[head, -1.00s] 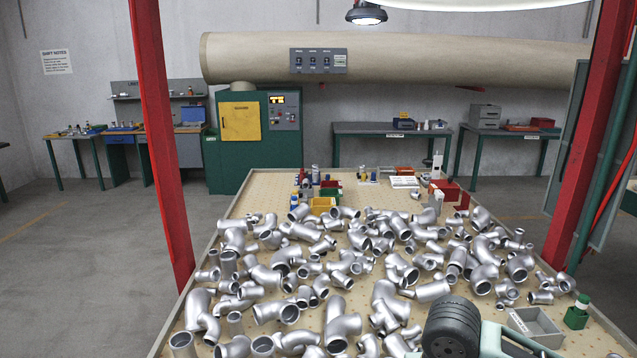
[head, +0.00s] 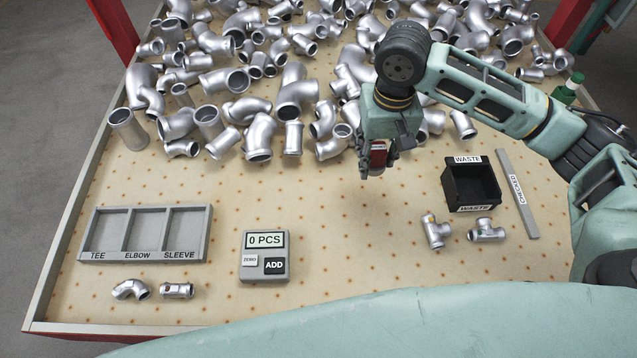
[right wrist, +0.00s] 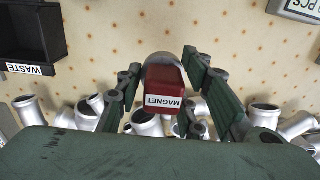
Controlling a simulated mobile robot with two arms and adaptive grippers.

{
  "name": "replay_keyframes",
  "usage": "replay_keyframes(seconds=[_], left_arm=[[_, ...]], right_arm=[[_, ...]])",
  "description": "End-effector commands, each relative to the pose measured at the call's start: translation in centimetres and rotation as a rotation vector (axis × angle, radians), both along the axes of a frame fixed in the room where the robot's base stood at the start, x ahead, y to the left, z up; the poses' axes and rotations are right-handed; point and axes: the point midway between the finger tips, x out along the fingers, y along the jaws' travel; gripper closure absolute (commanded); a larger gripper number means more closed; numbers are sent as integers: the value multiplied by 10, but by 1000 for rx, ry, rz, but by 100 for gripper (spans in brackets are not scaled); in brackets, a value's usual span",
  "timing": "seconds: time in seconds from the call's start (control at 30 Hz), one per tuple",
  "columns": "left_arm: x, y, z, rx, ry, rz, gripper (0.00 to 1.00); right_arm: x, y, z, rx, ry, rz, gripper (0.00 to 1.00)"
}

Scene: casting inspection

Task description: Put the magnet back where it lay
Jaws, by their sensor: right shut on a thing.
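The magnet (right wrist: 165,85) is a red block with a grey rounded end and a white label reading MAGNET. My right gripper (right wrist: 170,95) is shut on it, a finger on each side. In the head view the red magnet (head: 378,155) shows partly between the fingers of my right gripper (head: 376,165), held over the board in front of the pile of fittings. I cannot tell its exact height above the board. My left gripper is not in view.
The black WASTE bin (head: 470,186) stands right of the gripper, with a grey CHECKED strip (head: 517,192) beside it. Two fittings (head: 436,231) lie in front. A counter (head: 265,256) and a three-part tray (head: 145,234) stand left. Bare board lies between.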

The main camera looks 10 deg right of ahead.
Motion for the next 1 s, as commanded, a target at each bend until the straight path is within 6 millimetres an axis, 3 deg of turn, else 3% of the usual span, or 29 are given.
replay_keyframes(seconds=[0.1, 0.3, 0.47, 0.57, 0.83, 1.0], left_arm=[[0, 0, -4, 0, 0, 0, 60], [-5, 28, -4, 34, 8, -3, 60], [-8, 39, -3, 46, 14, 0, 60], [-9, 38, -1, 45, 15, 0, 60], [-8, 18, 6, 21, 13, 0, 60], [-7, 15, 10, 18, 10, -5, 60]], right_arm=[[4, -2, -8, -1, -1, -8, 90], [5, -3, -8, -2, -2, -9, 90], [5, 0, -9, -2, -1, -8, 90], [6, 13, -16, -1, 0, -5, 90], [9, 75, -51, -1, 0, -4, 90], [12, 104, -69, -1, -1, -7, 90]])
